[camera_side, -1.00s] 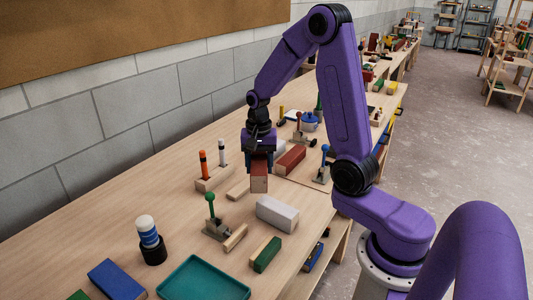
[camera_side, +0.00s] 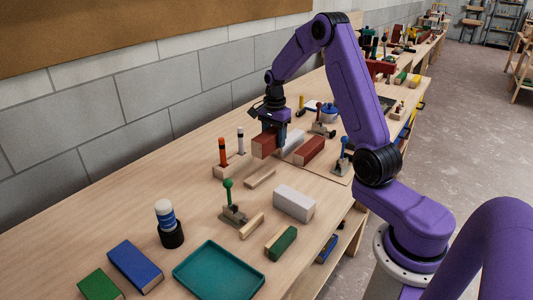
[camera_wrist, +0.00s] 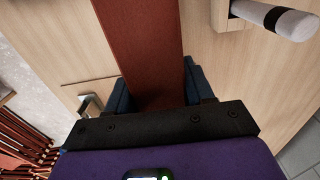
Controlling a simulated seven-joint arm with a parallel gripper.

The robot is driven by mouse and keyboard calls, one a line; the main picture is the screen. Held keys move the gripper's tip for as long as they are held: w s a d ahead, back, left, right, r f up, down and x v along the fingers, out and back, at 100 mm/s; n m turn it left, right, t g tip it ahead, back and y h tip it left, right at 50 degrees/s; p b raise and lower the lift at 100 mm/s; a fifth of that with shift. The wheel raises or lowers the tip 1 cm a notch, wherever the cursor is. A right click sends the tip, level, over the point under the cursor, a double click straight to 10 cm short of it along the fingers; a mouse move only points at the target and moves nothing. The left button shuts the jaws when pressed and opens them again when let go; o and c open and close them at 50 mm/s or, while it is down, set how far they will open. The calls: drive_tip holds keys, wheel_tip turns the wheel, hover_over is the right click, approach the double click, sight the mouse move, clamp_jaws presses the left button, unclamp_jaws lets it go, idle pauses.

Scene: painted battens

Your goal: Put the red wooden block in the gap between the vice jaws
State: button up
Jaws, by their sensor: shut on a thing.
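My gripper (camera_side: 273,136) is shut on a red wooden block (camera_side: 264,146). The block sticks out toward the lower left in the side view, and seems to be held above the bench. In the wrist view the red block (camera_wrist: 140,45) runs up from between the two blue fingers (camera_wrist: 160,92). A second red-brown block (camera_side: 310,151) lies on the bench to the right of my gripper, with a pale grey block (camera_side: 291,141) between them. I cannot make out the vice jaws or their gap for certain.
A wooden stand with orange and white markers (camera_side: 228,164) is close on the left. Toggle clamps with green (camera_side: 228,185) and blue handles (camera_side: 345,143) stand nearby. A white block (camera_side: 294,203), a green block (camera_side: 281,242) and a teal tray (camera_side: 218,272) are nearer the front.

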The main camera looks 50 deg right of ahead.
hover_over(266, 161)
wheel_tip(266, 161, down, 6)
drive_tip(key=shift+f, duration=1.5)
drive_tip(key=shift+f, duration=0.15)
drive_tip(key=o, duration=1.1)
drive_tip(key=shift+o, duration=0.2)
